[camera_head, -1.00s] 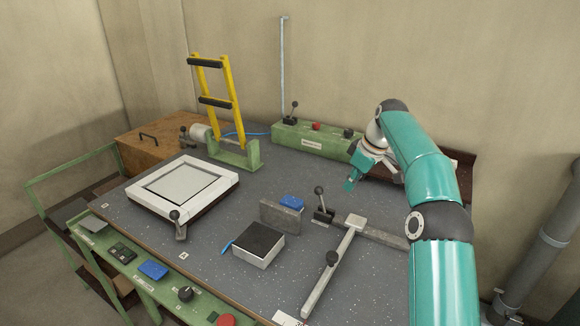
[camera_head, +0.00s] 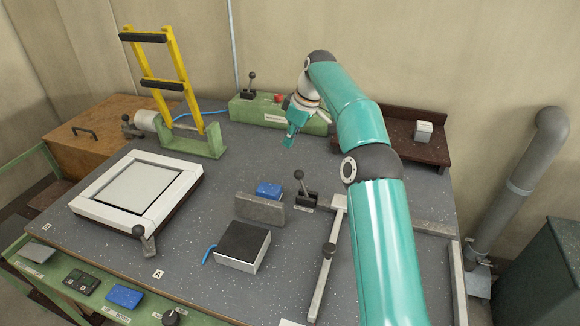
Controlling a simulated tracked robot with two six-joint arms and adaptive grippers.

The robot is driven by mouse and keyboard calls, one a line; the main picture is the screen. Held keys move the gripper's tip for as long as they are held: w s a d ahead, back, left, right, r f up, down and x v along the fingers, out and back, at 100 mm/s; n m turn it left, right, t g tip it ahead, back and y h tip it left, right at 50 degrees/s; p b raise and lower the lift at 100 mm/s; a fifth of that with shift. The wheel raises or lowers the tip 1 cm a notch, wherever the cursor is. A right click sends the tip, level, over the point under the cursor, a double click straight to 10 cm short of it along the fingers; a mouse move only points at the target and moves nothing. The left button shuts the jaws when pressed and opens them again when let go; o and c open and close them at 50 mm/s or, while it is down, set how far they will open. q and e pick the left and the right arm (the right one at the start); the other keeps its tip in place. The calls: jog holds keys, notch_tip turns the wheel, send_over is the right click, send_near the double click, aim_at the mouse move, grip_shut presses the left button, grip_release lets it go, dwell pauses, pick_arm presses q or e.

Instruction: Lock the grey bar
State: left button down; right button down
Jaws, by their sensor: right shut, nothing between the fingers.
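Beside that block is a small dark clamp base with an upright black-knobbed lever (camera_head: 300,188). I cannot tell for certain which grey piece is the bar to lock. My right gripper (camera_head: 289,139) is shut and empty, near the front of the green control box, behind the levers and apart from them. My left gripper is not in view.
A white-framed plate (camera_head: 83,205) lies at left. A black-topped block (camera_head: 242,246) and a blue block (camera_head: 268,188) sit near the grey block. A yellow frame (camera_head: 181,88) and the green control box (camera_head: 247,106) stand behind. A brown tray (camera_head: 436,150) holds a white cube (camera_head: 423,130).

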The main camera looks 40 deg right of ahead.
aim_at(302, 185)
jog(key=x, duration=1)
jog(key=shift+s+d, duration=0.25)
jog(key=shift+s, duration=0.45)
jog(key=shift+s+d, duration=0.25)
jog(key=shift+s, duration=0.45)
jog(key=shift+s+d, duration=0.25)
jog(key=shift+s, duration=0.4)
